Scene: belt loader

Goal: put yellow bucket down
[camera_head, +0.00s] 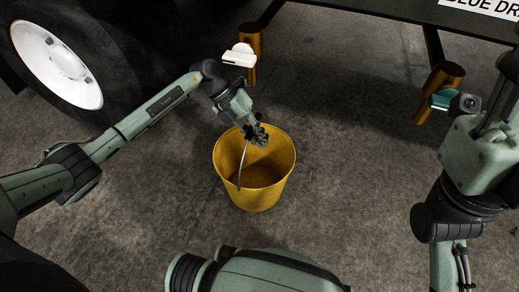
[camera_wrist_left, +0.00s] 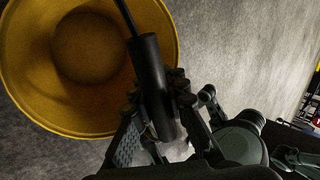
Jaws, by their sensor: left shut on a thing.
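The yellow bucket (camera_head: 256,192) is near the middle of the head view, upright, with its open top facing me. It looks empty. In the left wrist view the bucket (camera_wrist_left: 160,45) fills the upper left, and its inside and floor show. My left gripper (camera_head: 257,136) is over the bucket's far rim, shut on the bucket's handle. The dark handle grip (camera_wrist_left: 152,85) lies between the fingers (camera_wrist_left: 158,105) in the wrist view. I cannot tell whether the bucket's base touches the ground. My right arm is at the right, but its gripper does not show.
A large black wheel with a white hub (camera_head: 62,68) stands at the upper left. A dark frame with a "BLUE DR" sign (camera_head: 482,6) and orange-brown legs (camera_head: 438,90) is at the top. Grey concrete floor (camera_head: 350,170) around the bucket is clear.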

